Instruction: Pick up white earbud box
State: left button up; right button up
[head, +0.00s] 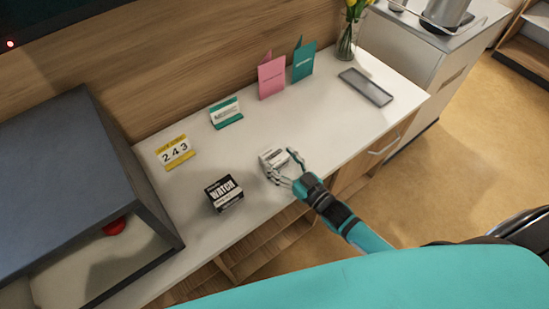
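A small white box (271,155), which looks like the earbud box, lies on the white counter near the middle of the head view. My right gripper (280,166) reaches in from the lower right, with its fingers spread at the near side of the box. One finger is by the box's right end, the other in front of it. The gripper hides part of the box, and I cannot tell whether the fingers touch it. My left gripper is not in view.
A black watch box (225,194) stands left of my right gripper. Behind are a yellow number card (174,152), a teal-and-white card stand (226,113), pink (271,76) and teal (303,63) cards, a grey tray (366,87) and a flower vase (347,42). A dark open cabinet (60,165) stands left.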

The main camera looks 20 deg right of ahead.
aim_at(282, 157)
jog(key=c, duration=0.7)
jog(key=shift+o, duration=0.2)
jog(key=shift+r, duration=0.45)
jog(key=r, duration=0.2)
jog(key=shift+s+a+r, duration=0.1)
jog(key=shift+s+r, duration=0.2)
jog(key=shift+s, duration=0.05)
jog(key=s+a+b, duration=0.1)
jog(key=s, duration=0.6)
jog(key=s+a+r+b, duration=0.1)
jog(key=s+a, duration=0.1)
jog(key=s, duration=0.6)
jog(key=shift+a+r, duration=0.25)
